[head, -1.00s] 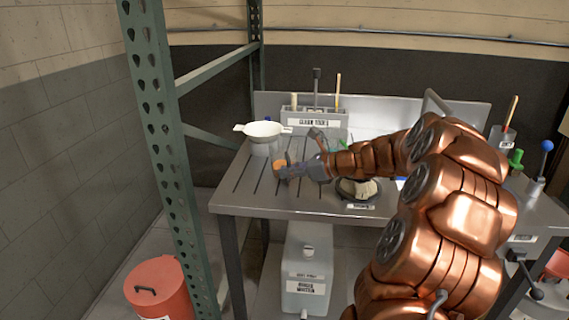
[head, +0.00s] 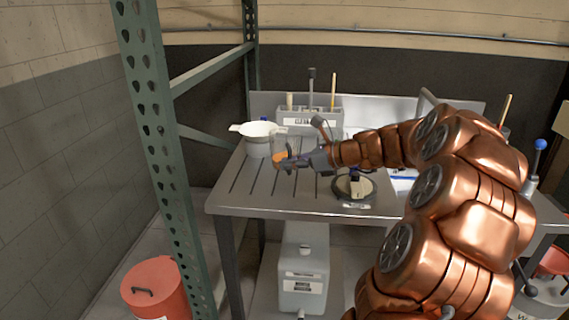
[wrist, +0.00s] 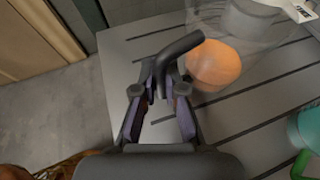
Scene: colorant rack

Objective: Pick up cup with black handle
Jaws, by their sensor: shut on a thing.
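The cup with the black handle is clear, with an orange round shape (wrist: 213,65) showing in its lower part. Its bent black handle (wrist: 180,52) reaches in between my fingers in the wrist view. My gripper (wrist: 155,92) is shut on this handle, with the cup body beyond the fingertips to the right. In the head view, my gripper (head: 292,160) is over the left part of the grooved metal table, and the orange part (head: 279,158) shows at its tip. Whether the cup's base clears the table is hard to tell.
A round dark-rimmed dish (head: 353,187) is right of my gripper. A tool holder (head: 305,122) stands at the back. A green rack post (head: 160,130) rises at the left, near a red bin (head: 150,290).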

